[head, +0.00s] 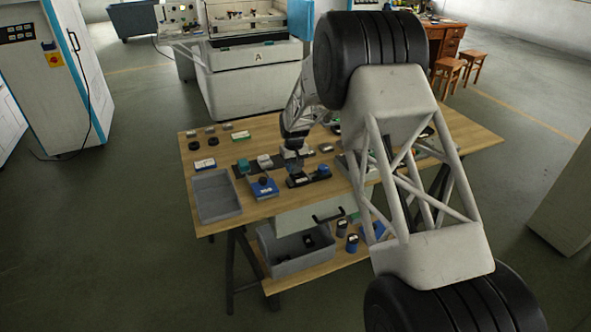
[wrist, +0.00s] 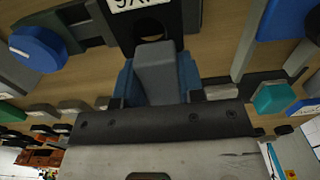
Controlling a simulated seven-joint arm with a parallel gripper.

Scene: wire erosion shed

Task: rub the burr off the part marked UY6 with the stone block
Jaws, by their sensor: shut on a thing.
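My gripper (head: 295,160) is over the middle of the wooden table in the head view. In the wrist view it is shut on a grey stone block (wrist: 155,68), with blue-sided fingers on both sides. The block points at a dark part (wrist: 185,18) that has a round hole and a white label (wrist: 128,3). The label is upside down and cut by the frame edge; it appears to read UY6. The part sits in a black clamp with a blue knob (wrist: 38,48), also in the head view (head: 323,171). I cannot tell whether block and part touch; no burr is distinguishable.
A grey tray (head: 217,205) lies at the table's front left. A blue box (head: 264,190) stands left of the clamp, with a teal piece (head: 243,164) behind it. Small blocks and black discs (head: 194,146) lie at the back left. A grey bin (head: 283,267) is on the shelf below.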

